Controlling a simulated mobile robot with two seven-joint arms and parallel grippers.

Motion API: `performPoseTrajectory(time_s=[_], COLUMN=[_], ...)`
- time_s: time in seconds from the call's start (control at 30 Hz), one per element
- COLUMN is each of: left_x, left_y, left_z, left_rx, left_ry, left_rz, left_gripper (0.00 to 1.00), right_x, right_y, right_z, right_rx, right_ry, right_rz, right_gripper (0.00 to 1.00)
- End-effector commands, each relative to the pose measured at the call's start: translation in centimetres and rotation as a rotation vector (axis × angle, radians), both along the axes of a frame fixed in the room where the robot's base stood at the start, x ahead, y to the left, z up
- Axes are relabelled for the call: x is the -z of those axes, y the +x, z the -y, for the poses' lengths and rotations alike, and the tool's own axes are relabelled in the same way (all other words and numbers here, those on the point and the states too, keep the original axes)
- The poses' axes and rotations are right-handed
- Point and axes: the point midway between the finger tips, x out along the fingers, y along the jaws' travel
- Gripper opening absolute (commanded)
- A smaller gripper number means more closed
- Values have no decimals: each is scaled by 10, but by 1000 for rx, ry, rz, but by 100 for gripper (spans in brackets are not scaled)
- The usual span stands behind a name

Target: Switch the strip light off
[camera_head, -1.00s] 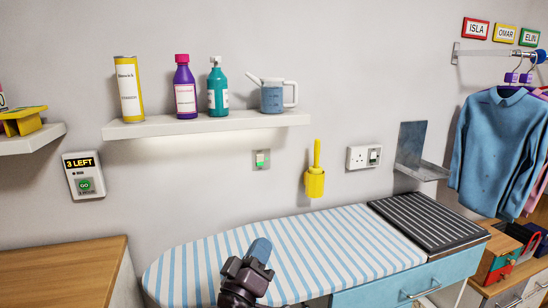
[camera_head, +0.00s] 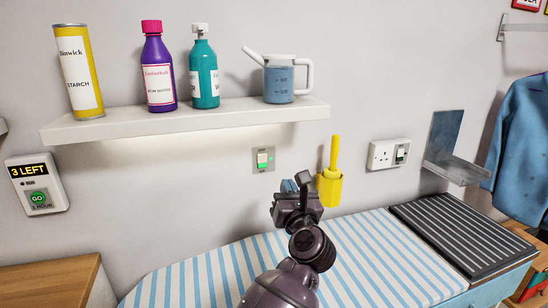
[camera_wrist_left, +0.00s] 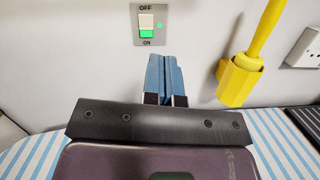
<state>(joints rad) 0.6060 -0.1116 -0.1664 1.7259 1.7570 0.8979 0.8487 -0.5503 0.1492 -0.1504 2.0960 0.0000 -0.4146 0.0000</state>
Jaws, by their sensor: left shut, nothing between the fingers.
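The light switch (camera_head: 263,159) is a small grey plate on the wall under the shelf. In the left wrist view the switch (camera_wrist_left: 147,24) has OFF printed at the top and ON at the bottom, a rocker showing green at its lower end, and a small green lamp beside it. The strip light itself is hidden, but a glow (camera_head: 170,143) lies on the wall under the shelf. My left gripper (camera_head: 296,183) is shut and empty, below and slightly right of the switch, apart from it. Its blue fingertips (camera_wrist_left: 164,75) are together. My right gripper is not in view.
A yellow holder with a brush (camera_head: 330,188) hangs just right of my left gripper. The shelf (camera_head: 190,122) with bottles and a jug juts out above the switch. A socket (camera_head: 388,154) is further right. The striped ironing board (camera_head: 365,255) lies below.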

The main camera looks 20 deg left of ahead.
Motion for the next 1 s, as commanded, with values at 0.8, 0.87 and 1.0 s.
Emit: performPoseTrajectory(time_s=[0.8,0.87,1.0], left_x=[11,9,6], left_y=[8,15,35], left_z=[-18,-22,-36], left_rx=[-36,-36,-37], left_ry=[-168,-168,-166], left_rz=[19,20,18], left_gripper=[0,0,0], right_x=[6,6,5], right_y=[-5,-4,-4], right_z=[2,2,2], right_rx=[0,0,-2], right_ry=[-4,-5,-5], right_rz=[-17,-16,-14], right_gripper=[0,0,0])
